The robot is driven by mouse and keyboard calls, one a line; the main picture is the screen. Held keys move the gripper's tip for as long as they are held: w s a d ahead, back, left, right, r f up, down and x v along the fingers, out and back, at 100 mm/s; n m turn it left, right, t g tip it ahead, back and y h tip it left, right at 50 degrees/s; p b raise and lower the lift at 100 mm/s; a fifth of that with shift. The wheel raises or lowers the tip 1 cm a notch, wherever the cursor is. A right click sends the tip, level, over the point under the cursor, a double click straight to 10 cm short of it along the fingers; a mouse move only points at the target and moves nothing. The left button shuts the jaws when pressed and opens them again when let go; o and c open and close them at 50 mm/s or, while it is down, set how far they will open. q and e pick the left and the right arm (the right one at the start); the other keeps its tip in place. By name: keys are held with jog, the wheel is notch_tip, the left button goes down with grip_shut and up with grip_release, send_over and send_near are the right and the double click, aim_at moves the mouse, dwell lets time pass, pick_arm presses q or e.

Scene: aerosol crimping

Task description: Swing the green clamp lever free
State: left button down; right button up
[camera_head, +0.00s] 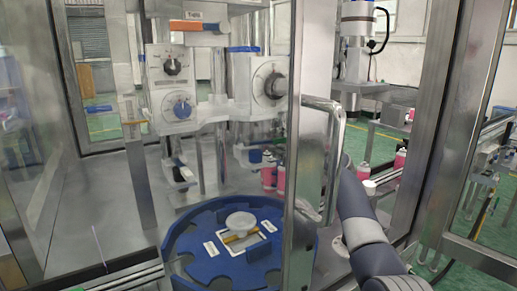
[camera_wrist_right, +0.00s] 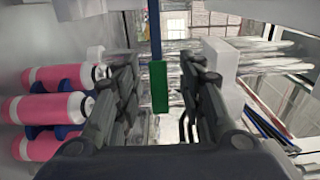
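The green clamp lever (camera_wrist_right: 158,87) shows in the right wrist view as an upright green grip at the end of a thin blue bar. My right gripper (camera_wrist_right: 161,72) is open, with one dark finger on each side of the green grip. I see gaps on both sides, and I cannot tell whether it touches a finger. In the head view my right arm reaches up behind the door frame, and its gripper is mostly hidden there. I cannot make out the green lever in the head view. My left gripper is not in view.
Pink cans (camera_wrist_right: 50,107) with white tops stand close left of my right gripper. A pale block (camera_wrist_right: 224,80) is close on the right. In the head view, a metal door frame (camera_head: 303,150) with a handle (camera_head: 338,125) stands before a blue turntable (camera_head: 190,240).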

dwell(0.3)
jog(key=p+v, duration=0.6)
jog(key=shift+s+d, duration=0.2)
jog(key=shift+s, duration=0.1)
jog(key=shift+f, duration=0.15)
